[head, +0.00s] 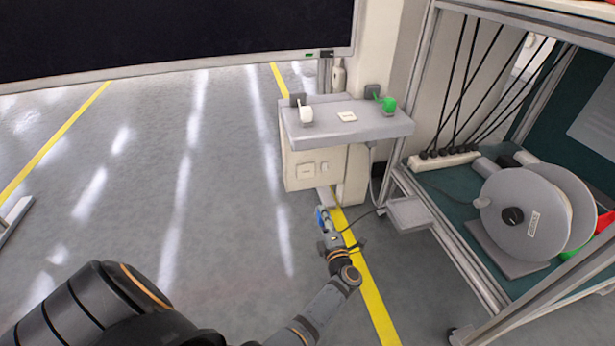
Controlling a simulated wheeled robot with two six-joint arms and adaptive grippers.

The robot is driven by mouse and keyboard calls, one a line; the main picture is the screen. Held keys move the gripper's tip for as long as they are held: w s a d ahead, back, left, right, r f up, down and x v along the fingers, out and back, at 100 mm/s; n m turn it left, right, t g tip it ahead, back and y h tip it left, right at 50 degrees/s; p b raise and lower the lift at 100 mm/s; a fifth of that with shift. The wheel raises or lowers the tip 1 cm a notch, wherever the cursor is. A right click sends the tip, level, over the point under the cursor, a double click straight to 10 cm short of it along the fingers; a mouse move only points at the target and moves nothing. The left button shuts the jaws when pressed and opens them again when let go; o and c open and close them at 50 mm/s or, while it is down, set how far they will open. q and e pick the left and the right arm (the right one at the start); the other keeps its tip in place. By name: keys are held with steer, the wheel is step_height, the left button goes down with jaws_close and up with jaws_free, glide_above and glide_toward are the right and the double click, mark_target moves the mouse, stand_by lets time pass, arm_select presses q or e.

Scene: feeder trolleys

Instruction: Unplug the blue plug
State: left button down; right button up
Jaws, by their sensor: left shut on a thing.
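The blue plug (319,217) is a small blue piece below the cream box under the grey shelf, partly hidden by my left gripper. My left gripper (324,222) is low over the yellow floor line and is shut on the blue plug. A dark cable runs from near the gripper to the right. I cannot tell whether the plug is seated in a socket or apart from it. My right gripper is not in view.
The grey shelf (352,131) above holds a white knob (306,114) and a green knob (389,104). To the right stands a metal-framed trolley (438,215) with a cable reel (520,218) and a power strip (443,160).

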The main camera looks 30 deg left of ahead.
arm_select(q)
step_height(320, 180, up, 13)
steer(key=p, duration=1.2)
steer(key=shift+r+p, duration=0.15)
steer(key=shift+p, duration=0.2)
steer(key=m+p, duration=0.1)
steer(key=m, duration=1.7)
